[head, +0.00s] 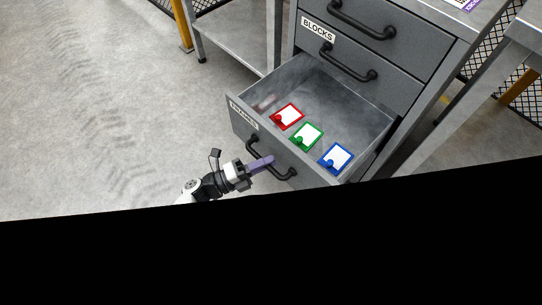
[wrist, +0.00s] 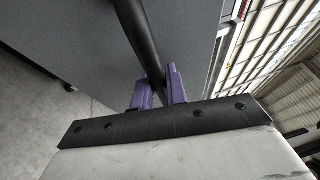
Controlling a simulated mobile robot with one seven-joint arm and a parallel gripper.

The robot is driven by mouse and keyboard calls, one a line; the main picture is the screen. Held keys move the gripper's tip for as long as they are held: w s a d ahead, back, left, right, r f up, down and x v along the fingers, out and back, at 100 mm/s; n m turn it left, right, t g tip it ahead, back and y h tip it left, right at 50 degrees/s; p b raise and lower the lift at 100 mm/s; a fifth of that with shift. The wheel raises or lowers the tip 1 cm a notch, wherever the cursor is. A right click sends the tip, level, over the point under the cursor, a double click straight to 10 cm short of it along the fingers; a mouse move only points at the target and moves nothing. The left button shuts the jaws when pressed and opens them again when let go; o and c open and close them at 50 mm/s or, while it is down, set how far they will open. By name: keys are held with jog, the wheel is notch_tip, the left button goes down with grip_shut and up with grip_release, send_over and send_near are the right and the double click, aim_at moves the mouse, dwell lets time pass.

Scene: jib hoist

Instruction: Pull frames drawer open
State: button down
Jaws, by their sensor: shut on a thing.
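The frames drawer (head: 240,115) is the lowest one in view of a grey cabinet and stands pulled out. Its label is partly blurred. Inside lie a red frame (head: 287,116), a green frame (head: 307,137) and a blue frame (head: 337,159), each with a white middle and a small knob. The drawer's black bar handle (head: 285,175) is on its front. My gripper (head: 268,161) is at the handle, its purple fingers shut on it. In the wrist view the black handle bar (wrist: 140,35) runs between the two purple fingers (wrist: 158,88).
Above it, the blocks drawer (head: 300,45) and another drawer (head: 400,45) are shut. A grey metal shelf table (head: 235,35) stands left of the cabinet, and another bench (head: 500,60) to the right. Clear concrete floor (head: 90,120) lies at left. A black area covers the bottom of the head view.

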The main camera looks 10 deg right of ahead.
jog(key=shift+a, duration=0.15)
jog(key=c, duration=1.4)
grip_release()
jog(key=b+v, duration=0.1)
jog(key=v, duration=1.2)
jog(key=shift+s+a, duration=0.2)
jog(key=shift+a, duration=0.2)
